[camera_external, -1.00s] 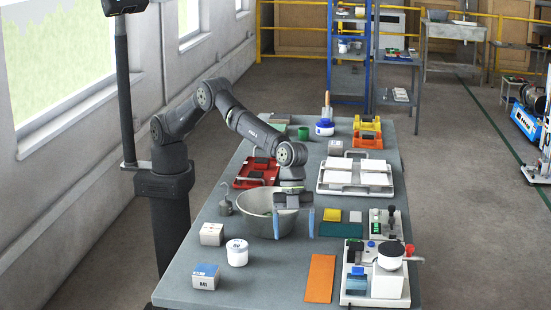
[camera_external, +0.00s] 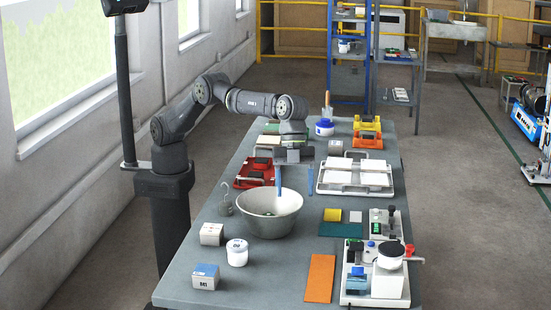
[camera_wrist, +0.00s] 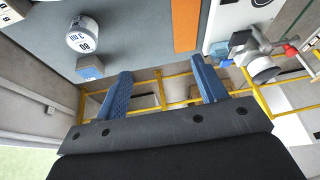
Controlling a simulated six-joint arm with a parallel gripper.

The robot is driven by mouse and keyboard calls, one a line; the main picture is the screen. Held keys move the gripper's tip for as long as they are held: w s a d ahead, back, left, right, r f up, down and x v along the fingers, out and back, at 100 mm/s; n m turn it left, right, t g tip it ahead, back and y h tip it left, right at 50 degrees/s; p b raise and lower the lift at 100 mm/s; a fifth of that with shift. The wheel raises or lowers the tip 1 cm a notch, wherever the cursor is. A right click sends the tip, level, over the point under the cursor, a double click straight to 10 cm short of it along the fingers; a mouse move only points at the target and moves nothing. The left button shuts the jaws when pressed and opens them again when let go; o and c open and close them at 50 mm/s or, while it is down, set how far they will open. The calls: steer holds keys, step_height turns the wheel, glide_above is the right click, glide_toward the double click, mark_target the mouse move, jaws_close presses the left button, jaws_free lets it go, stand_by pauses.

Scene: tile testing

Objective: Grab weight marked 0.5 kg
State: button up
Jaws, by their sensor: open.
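A small grey weight with a hook (camera_external: 224,208) stands on the table just left of the metal bowl (camera_external: 269,222). No 0.5 kg marking is readable on it. My gripper (camera_external: 294,188) is open and empty, with its two blue fingers spread near the far right rim of the bowl. They appear to be above the table. The gripper is to the right of and beyond the hooked weight, well apart from it. In the wrist view, the open fingers (camera_wrist: 163,88) have nothing between them, and I cannot make out the hooked weight there.
Two boxes (camera_external: 206,278) and a white jar (camera_external: 237,255) stand at the front left. An orange strip (camera_external: 320,278) and a testing device (camera_external: 385,283) are at the front right. A tray of white tiles (camera_external: 330,188) lies right of my gripper, a red tray (camera_external: 243,182) to its left.

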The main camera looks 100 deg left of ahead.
steer(key=s+a+r, duration=0.6)
steer(key=a+r, duration=0.2)
steer(key=a, duration=0.3)
steer(key=s+a+f+m+g, duration=0.1)
steer(key=s+a+f, duration=0.1)
steer(key=s+a, duration=0.7)
steer(key=s+a+f, duration=0.2)
steer(key=s+a, duration=0.8)
glide_toward(226, 201)
steer(key=shift+a+x, duration=0.15)
steer(key=shift+x, duration=2.2)
steer(key=shift+a+x, duration=0.15)
steer(key=shift+x, duration=2.2)
steer(key=shift+s+f, duration=0.1)
steer(key=shift+f, duration=0.05)
